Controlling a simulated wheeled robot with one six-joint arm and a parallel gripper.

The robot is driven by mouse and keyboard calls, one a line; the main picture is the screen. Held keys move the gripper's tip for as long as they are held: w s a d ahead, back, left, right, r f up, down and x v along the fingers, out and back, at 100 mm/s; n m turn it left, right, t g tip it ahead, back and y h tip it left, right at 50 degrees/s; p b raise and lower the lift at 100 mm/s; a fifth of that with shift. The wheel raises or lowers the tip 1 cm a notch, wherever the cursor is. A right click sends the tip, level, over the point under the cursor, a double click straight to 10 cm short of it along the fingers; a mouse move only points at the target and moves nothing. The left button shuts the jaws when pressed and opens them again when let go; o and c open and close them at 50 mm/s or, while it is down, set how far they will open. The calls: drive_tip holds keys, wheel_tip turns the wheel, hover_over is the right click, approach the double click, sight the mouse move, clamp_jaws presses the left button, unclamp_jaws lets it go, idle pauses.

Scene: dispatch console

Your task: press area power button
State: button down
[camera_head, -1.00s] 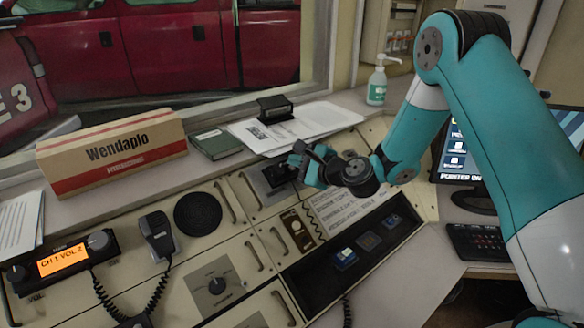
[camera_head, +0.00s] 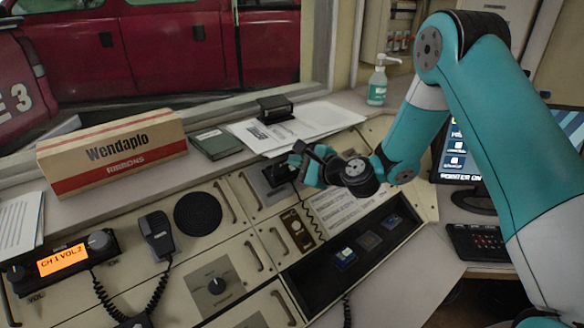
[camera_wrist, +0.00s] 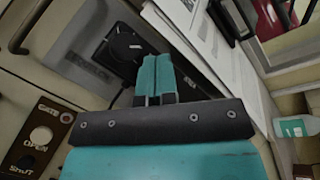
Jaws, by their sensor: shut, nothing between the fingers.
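No label reading "area power" is legible in either view. My gripper (camera_head: 300,160) is over the back of the sloped console, and its two teal fingers are together and empty in the wrist view (camera_wrist: 156,72). Just left of the fingertips is a round black part (camera_wrist: 126,42) on a grey plate (camera_wrist: 88,50) with an unreadable label. That black part shows in the head view (camera_head: 276,174), partly hidden by the gripper. I cannot tell whether the fingers touch it. A dark recessed panel (camera_head: 320,274) nearer the front holds three small square buttons, including a bluish one (camera_head: 345,257).
A plate with open and shut controls (camera_head: 297,229) shows lower left in the wrist view (camera_wrist: 40,135). Papers (camera_head: 290,128), a green book (camera_head: 216,144), a box (camera_head: 112,153) and a sanitizer bottle (camera_head: 377,82) stand behind. A radio (camera_head: 62,262) is at left.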

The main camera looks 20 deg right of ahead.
drive_tip(key=shift+f, duration=0.15)
drive_tip(key=shift+w+a+f, duration=0.1)
drive_tip(key=shift+w+f, duration=0.1)
drive_tip(key=shift+w+f, duration=0.1)
drive_tip(key=shift+f, duration=0.05)
idle(0.4)
drive_tip(key=shift+s+r, duration=0.3)
drive_tip(key=shift+r, duration=0.25)
drive_tip(key=s+d+r+p, duration=0.1)
drive_tip(key=s+r+p, duration=0.1)
drive_tip(key=r, duration=0.3)
drive_tip(key=shift+s+d, duration=0.25)
drive_tip(key=shift+s, duration=0.3)
